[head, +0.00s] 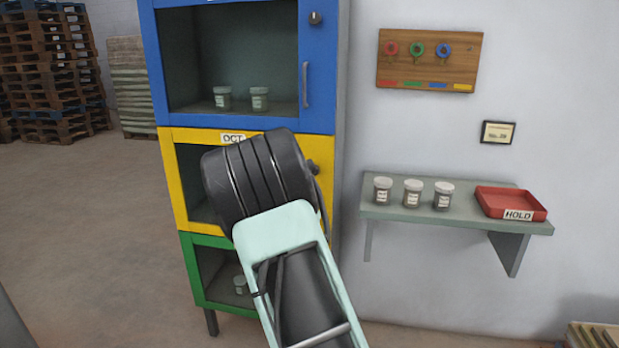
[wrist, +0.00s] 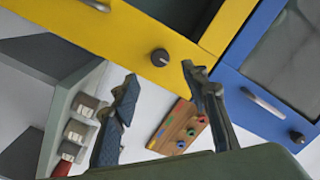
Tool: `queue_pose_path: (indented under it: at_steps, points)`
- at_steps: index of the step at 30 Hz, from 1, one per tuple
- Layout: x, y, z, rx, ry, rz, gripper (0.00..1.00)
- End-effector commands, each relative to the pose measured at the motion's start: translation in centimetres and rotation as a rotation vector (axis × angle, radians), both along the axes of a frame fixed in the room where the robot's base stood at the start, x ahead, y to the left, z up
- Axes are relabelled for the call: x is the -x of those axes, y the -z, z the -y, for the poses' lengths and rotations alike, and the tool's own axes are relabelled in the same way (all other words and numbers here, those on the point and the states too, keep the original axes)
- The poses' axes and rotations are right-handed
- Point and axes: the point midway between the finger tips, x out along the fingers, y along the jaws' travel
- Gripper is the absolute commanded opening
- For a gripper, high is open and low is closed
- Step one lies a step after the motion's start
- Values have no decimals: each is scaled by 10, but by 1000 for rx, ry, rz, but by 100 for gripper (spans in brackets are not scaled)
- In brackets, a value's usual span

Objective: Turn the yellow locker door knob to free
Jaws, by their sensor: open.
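The yellow locker door (head: 182,185) is the middle one of a stacked locker, largely hidden by my arm in the head view. Its dark round knob (head: 313,168) shows just right of my wrist. In the wrist view, the knob (wrist: 160,57) stands on the yellow door (wrist: 195,25), near the line between my fingertips. My gripper (wrist: 159,72) is open, its two fingers on either side of the knob in the picture, with nothing between them. I cannot tell whether it touches the knob or which way the knob is set. The head view hides my fingers.
The blue door (head: 318,70) with its knob (head: 316,18) is above, the green door (head: 195,270) below. To the right are a key board (head: 430,60) and a wall shelf (head: 455,212) with jars and a red tray (head: 510,202).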

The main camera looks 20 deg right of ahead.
Motion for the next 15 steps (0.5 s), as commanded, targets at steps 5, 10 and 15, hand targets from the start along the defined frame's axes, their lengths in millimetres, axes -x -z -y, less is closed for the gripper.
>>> queue_pose_path:
  at_steps: [5,10,15]
  points:
    - [-26,0,17,2,2,0,41]
    - [-50,0,31,3,1,-2,41]
    - [-67,0,41,2,2,-2,41]
